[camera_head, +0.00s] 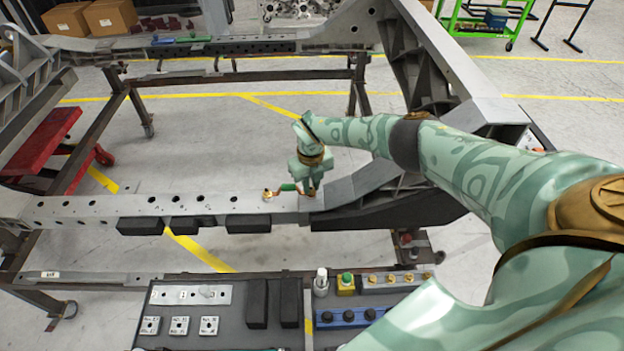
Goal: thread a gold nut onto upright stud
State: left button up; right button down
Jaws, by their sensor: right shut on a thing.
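My right gripper (309,190) reaches down to the top of the grey chassis beam (110,208), near its right end. It is shut on a small piece, most likely a gold nut, mostly hidden by the fingers; a little orange-gold shows at the fingertips. The upright stud cannot be made out under the gripper. Another small gold piece (267,194) stands on the beam to the left of the gripper. My left gripper is not in view.
A dark parts table below the beam bears a light strip with several gold nuts (390,279), a yellow box with a green button (346,283), a blue holder (340,317) and black blocks (257,303). A red cart (45,145) stands at left. The floor inside the frame is clear.

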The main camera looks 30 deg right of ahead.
jog(key=shift+s+a+f, duration=0.1)
jog(key=shift+s+f, duration=0.1)
jog(key=c, duration=1.3)
grip_release()
jog(key=shift+a, duration=0.1)
jog(key=r, duration=0.1)
jog(key=r+p, duration=0.2)
jog(key=shift+w+a, duration=0.15)
jog(key=shift+w, duration=0.1)
jog(key=shift+f, duration=0.1)
